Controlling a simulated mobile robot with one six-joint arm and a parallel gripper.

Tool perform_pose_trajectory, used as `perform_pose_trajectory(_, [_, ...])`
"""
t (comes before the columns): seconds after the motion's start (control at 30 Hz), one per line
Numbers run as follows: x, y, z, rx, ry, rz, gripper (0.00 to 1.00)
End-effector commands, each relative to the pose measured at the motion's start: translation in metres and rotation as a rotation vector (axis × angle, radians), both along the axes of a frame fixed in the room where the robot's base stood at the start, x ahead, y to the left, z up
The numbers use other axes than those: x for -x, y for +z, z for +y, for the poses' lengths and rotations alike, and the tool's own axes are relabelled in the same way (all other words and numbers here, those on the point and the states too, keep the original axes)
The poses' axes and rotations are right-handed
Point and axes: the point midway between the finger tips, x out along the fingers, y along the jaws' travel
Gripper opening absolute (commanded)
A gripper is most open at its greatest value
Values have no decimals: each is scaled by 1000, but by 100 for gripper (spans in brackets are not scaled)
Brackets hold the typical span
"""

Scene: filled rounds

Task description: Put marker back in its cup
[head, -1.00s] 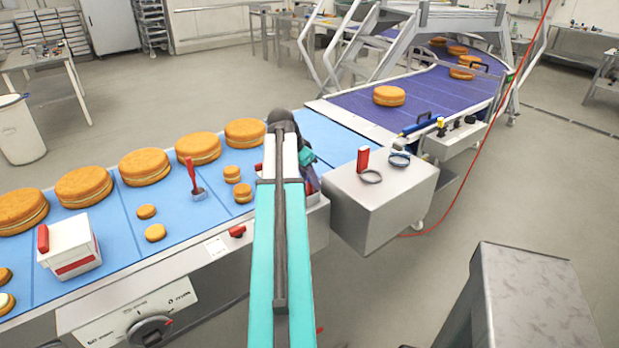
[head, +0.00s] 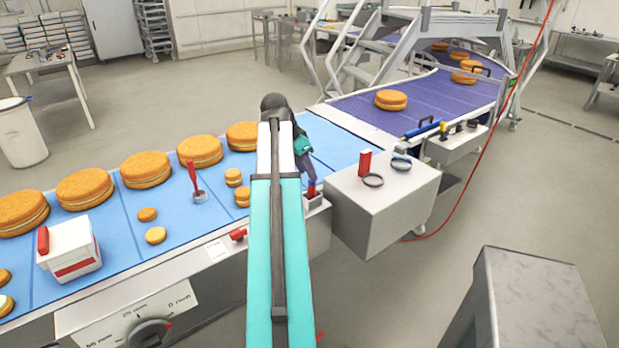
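My arm reaches over the near edge of the blue belt. My gripper (head: 308,178) is at its far end, pointing down, dark and small and partly hidden by the arm. A small red and blue upright piece (head: 312,189), possibly the marker, shows right at the gripper's tip. I cannot tell whether the fingers hold it. Just below it is a small grey holder (head: 318,204) on the belt's edge, possibly the cup. A red cylinder (head: 365,162) stands upright on the grey box to the right.
The blue belt (head: 115,225) carries large and small round cakes, a red-handled tool (head: 194,180) and a white-and-red box (head: 70,248). A grey block (head: 535,300) stands at the lower right.

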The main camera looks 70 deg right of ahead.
Motion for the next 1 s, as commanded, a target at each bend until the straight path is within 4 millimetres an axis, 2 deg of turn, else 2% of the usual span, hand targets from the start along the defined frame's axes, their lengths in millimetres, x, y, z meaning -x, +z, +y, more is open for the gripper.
perform_pose_trajectory(0.5, [-13, 54, 19, 1, 0, 0, 37])
perform_pose_trajectory(0.7, [-14, 62, 22, 0, 0, 0, 37])
perform_pose_trajectory(1.0, [-14, 63, 22, 0, 0, 0, 37])
